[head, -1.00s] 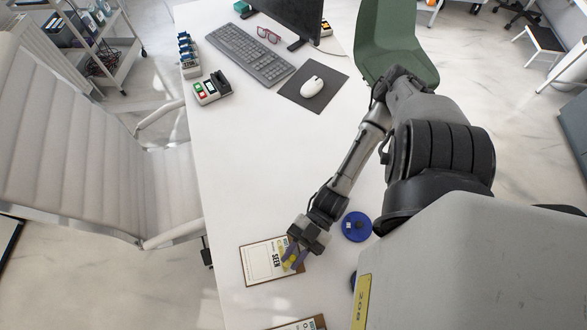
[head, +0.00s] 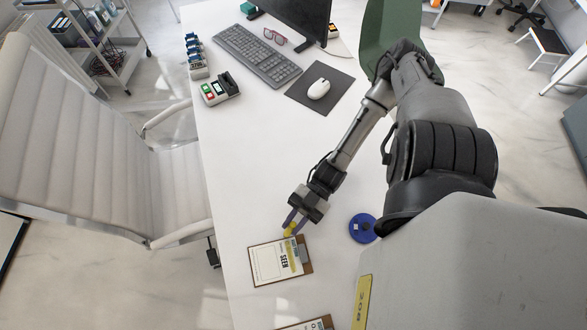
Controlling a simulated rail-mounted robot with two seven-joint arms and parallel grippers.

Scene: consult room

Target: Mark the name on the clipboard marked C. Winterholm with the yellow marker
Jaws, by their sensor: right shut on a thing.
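A clipboard (head: 307,268) with a white paper lies on the desk near the bottom middle. The word SEEN is legible on its paper; the name is too small to read. A yellow stripe shows on the paper beside the clip. My right gripper (head: 292,222) is shut on the yellow marker (head: 289,231), at the clipboard's upper edge in the picture. I cannot tell whether the marker's tip touches anything. A second clipboard (head: 322,323) is cut off by the bottom edge of the picture. My left gripper is out of view.
A round blue object (head: 362,228) stands right of the clipboard. The desk's middle (head: 250,150) is clear.

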